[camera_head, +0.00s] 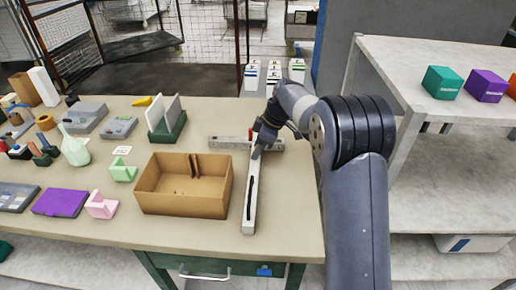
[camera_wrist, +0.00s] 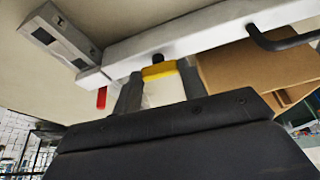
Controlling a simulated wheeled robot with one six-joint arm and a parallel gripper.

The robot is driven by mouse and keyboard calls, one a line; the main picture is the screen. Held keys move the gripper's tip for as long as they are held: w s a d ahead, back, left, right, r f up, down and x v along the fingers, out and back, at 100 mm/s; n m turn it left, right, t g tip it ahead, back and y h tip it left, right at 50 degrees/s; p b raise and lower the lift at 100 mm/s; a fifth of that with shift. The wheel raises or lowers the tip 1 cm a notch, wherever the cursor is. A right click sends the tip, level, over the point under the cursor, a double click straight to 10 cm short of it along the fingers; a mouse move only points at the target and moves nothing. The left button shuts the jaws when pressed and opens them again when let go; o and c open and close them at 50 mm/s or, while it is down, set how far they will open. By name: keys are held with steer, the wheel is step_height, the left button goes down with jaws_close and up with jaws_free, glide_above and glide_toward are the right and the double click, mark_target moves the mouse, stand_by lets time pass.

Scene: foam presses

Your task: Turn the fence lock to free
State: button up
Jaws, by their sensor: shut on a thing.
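The fence is a long pale grey bar (camera_head: 249,205) with a black handle along it, lying on the table and meeting a shorter crosswise grey bar (camera_head: 222,142). The bar (camera_wrist: 200,32) also crosses the top of the wrist view. My gripper (camera_head: 257,150) is over the joint of the two bars. In the wrist view my gripper (camera_wrist: 159,76) is shut on a yellow lever (camera_wrist: 157,70), which I take for the fence lock, with a dark knob behind it. A red tab (camera_wrist: 101,98) shows to its left. The lock is hidden in the head view.
An open cardboard box (camera_head: 182,205) stands just left of the long bar. A green holder with grey plates (camera_head: 168,130) is behind it. A white shelf (camera_head: 450,60) with coloured boxes stands at the right. Bare tabletop lies right of the fence.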

steer(key=shift+n, duration=0.5)
steer(key=o, duration=1)
steer(key=v, duration=1)
steer(key=shift+w+d+r, duration=0.15)
steer(key=shift+r, duration=0.25)
steer(key=shift+f, duration=0.1)
steer(key=x, duration=1)
steer(key=shift+f, duration=0.3)
